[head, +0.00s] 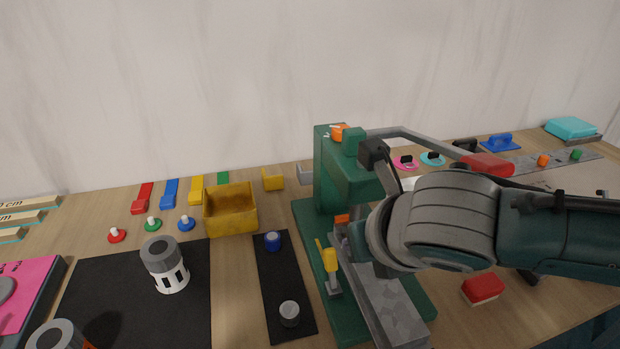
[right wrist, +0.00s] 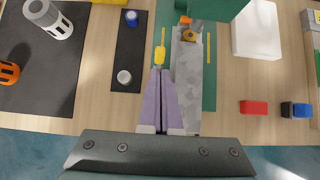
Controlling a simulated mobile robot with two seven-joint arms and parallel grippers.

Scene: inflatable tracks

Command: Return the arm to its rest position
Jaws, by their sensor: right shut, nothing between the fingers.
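My right arm (head: 450,220) reaches in from the right in the head view, its wrist in front of the green machine (head: 345,180). In the right wrist view my right gripper (right wrist: 160,72) is shut, its two purple-grey fingers together with nothing between them. The fingertips are over the machine's green base, beside the grey block (right wrist: 187,85) and close to a yellow handle (right wrist: 160,53); I cannot tell whether they touch. In the head view the arm hides most of the gripper. The yellow handle also shows there (head: 330,260). My left gripper is out of view.
A black strip (head: 278,285) with two small knobs lies left of the machine. Beyond are a yellow bin (head: 230,212), a black mat (head: 130,300) and a white-and-grey cylinder (head: 163,265). A red block (head: 483,289) lies right of the machine, near the table's front.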

